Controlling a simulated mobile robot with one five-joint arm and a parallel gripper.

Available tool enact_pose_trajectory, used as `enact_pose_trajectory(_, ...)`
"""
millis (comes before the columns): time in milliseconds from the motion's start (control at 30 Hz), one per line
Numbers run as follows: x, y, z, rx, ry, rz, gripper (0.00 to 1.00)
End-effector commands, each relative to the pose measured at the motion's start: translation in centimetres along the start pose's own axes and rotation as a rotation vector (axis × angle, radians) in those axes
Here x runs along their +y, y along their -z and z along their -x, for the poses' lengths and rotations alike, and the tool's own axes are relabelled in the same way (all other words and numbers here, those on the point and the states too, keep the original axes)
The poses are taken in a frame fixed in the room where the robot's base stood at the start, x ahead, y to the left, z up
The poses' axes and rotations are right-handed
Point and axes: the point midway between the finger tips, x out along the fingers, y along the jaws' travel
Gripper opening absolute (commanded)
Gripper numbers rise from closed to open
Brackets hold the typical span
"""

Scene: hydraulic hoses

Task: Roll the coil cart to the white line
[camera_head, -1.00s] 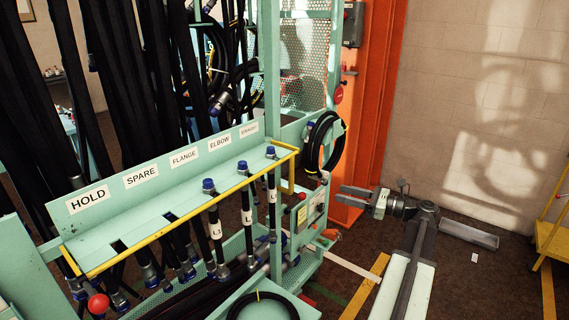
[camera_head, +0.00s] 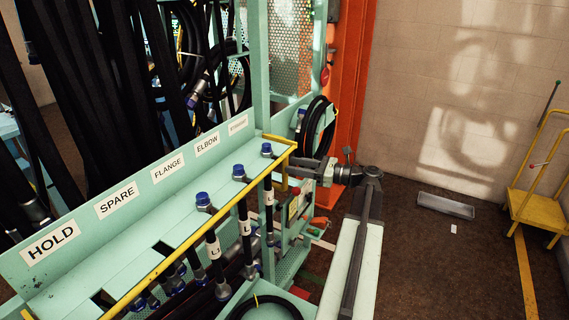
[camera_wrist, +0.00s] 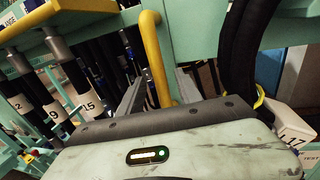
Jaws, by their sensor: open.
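A pale green hose cart or rack (camera_head: 130,215) fills the left and middle of the head view, with a yellow front rail; its wheels are not visible. A yellow handle (camera_head: 285,175) stands at its right end. My gripper (camera_head: 295,168) reaches left to this handle. In the wrist view, the upright yellow handle (camera_wrist: 156,60) shows between my open fingers (camera_wrist: 160,84); contact cannot be told. A black hose coil (camera_head: 262,309) lies in a green tray at the bottom. A short white strip (camera_head: 322,243) shows on the floor, partly hidden by my arm.
A black hose coil (camera_head: 318,128) hangs beside the orange post (camera_head: 350,90). A yellow trolley (camera_head: 540,205) stands at the right and a grey tray (camera_head: 446,206) lies by the wall.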

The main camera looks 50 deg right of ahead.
Motion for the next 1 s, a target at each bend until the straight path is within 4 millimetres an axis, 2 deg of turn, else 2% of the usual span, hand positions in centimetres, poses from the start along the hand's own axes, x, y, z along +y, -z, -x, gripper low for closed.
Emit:
enact_pose_trajectory(33, 0.1, 0.0, -1.0, 0.000, -0.002, 0.000, 0.41)
enact_pose_trajectory(200, 0.0, 0.0, -3.3, 0.000, -0.001, 0.000, 0.41)
enact_pose_trajectory(533, -0.1, 0.0, -4.0, 0.000, 0.002, 0.000, 0.41)
enact_pose_trajectory(567, -0.1, 0.0, -4.0, 0.000, 0.002, 0.000, 0.36)
enact_pose_trajectory(600, -0.1, 0.0, -4.0, 0.000, 0.002, 0.000, 0.25)
enact_pose_trajectory(700, -0.1, 0.0, -3.9, 0.000, 0.002, 0.000, 0.00)
enact_pose_trajectory(1000, -0.1, 0.0, -3.9, 0.000, 0.003, 0.000, 0.00)
